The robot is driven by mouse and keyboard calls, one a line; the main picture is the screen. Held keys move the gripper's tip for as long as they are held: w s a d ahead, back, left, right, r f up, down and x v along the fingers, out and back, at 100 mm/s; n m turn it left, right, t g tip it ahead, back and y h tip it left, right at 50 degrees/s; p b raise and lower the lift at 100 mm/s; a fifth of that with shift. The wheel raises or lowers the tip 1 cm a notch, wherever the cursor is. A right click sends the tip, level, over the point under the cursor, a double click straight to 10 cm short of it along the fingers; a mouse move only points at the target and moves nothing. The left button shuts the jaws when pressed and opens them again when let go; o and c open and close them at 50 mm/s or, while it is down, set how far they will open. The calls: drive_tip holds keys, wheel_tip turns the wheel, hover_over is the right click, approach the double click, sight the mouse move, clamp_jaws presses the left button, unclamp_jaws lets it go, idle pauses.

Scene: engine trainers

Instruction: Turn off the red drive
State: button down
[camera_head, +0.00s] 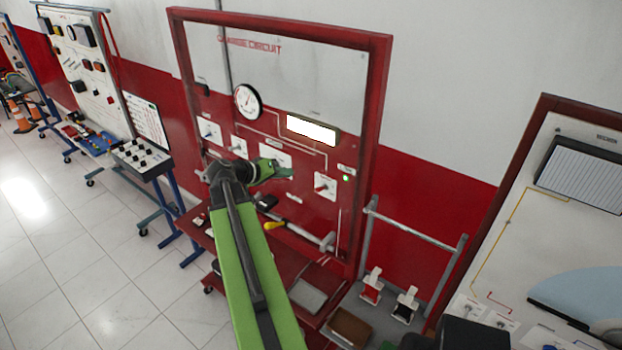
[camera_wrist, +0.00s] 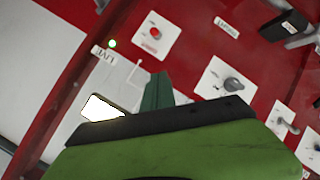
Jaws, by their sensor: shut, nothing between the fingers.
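A red knob (camera_head: 325,187) sits on a white plate at the right of the red-framed board; I take it for the red drive. It also shows in the wrist view, a red knob (camera_wrist: 155,32) on its white plate at the top. A lit green lamp (camera_head: 346,178) by a "LIVE" label is next to it, also in the wrist view (camera_wrist: 112,43). My gripper (camera_head: 288,171) is shut and empty, left of the red knob and apart from it, in front of another white plate. In the wrist view my gripper (camera_wrist: 158,78) shows as dark green fingers below the knob.
The board carries a round gauge (camera_head: 247,101), a bright display (camera_head: 312,131) and other white plates with grey knobs (camera_wrist: 232,85). A red shelf (camera_head: 272,249) with tools lies below. A metal rail (camera_head: 410,230) and another panel (camera_head: 562,205) stand to the right. Tiled floor is free at left.

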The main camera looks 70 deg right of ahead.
sight(320, 189)
drive_tip(key=s+d+f+b, duration=0.6)
drive_tip(key=f+b, duration=0.1)
drive_tip(key=shift+s+d+f, duration=0.15)
drive_tip(key=shift+d+f, duration=0.05)
drive_tip(key=shift+f, duration=0.05)
idle(0.5)
